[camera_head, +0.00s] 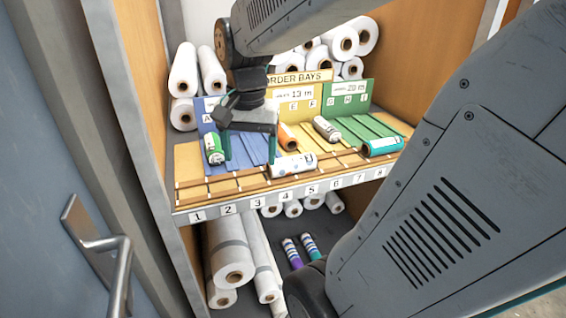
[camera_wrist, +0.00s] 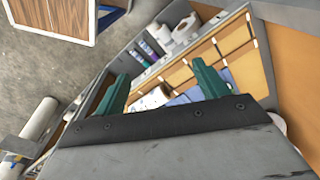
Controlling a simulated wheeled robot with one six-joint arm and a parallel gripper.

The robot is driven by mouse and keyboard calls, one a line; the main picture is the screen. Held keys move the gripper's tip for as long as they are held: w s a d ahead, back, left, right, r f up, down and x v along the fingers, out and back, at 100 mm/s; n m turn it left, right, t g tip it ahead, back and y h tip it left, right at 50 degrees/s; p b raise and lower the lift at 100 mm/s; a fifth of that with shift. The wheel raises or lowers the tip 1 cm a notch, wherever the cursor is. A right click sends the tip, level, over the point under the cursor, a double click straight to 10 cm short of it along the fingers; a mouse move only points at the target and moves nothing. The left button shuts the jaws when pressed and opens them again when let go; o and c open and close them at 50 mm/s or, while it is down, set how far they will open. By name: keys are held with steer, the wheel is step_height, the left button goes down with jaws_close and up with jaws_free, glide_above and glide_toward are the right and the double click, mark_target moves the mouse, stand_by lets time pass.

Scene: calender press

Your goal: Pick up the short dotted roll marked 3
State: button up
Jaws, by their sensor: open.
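A short white roll with faint specks (camera_head: 293,166) lies across the front of the bay shelf in the head view, by labels 4 and 5. Another short white patterned roll (camera_head: 326,129) lies farther back in the yellow bay. No 3 is readable on either, so I cannot tell which is marked 3. My gripper (camera_head: 249,155) is open with green fingers pointing down over the blue bay, left of the speckled roll. In the wrist view my gripper (camera_wrist: 160,85) is open, and a white roll (camera_wrist: 152,98) shows partly between and beyond the fingers.
A green-and-white roll (camera_head: 213,148) lies left of my fingers, an orange roll (camera_head: 287,137) right, and a teal roll (camera_head: 382,147) at far right. Large white rolls stack behind. The numbered front edge (camera_head: 283,194) borders a lower shelf with purple-striped (camera_head: 292,254) and teal-striped rolls (camera_head: 310,246).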

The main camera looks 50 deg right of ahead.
steer(key=w+d+f+m, duration=0.2)
steer(key=w+d+m, duration=0.1)
steer(key=d+m, duration=0.55)
steer(key=m, duration=0.4)
glide_above(292, 157)
steer(key=f, duration=0.3)
steer(key=shift+s+a+n+g, duration=0.25)
steer(key=shift+s+a+g, duration=0.05)
steer(key=shift+s+a, duration=0.1)
steer(key=f, duration=0.7)
steer(key=shift+w+d, duration=0.3)
steer(key=shift+f, duration=0.5)
steer(key=c, duration=1.1)
